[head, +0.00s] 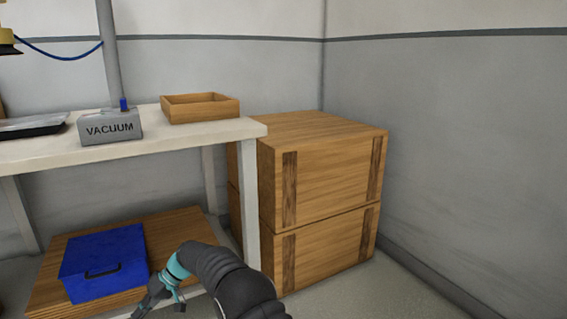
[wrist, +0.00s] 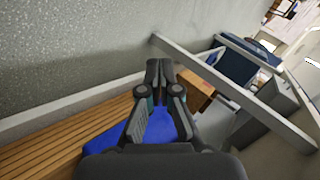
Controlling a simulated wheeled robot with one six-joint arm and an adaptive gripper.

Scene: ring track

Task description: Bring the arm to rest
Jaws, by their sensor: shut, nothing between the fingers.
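My arm, dark grey with a teal band, reaches up from the bottom middle of the head view. My gripper (head: 160,301) shows there at the lower left, small and partly cut off by the bottom edge. In the wrist view my gripper (wrist: 158,66) has its two dark fingers together with nothing between them. It is in front of the blue box (head: 104,262), which has a dark handle and sits on the low wooden shelf (head: 185,222). Blue also shows beneath the fingers in the wrist view (wrist: 160,127).
A white table (head: 190,140) stands above the shelf, its leg (head: 246,195) close to my arm. It bears an open wooden tray (head: 200,107), a grey VACUUM block (head: 110,127) and a dark tray (head: 30,125). Stacked wooden crates (head: 325,180) stand right. Floor shows at the lower right.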

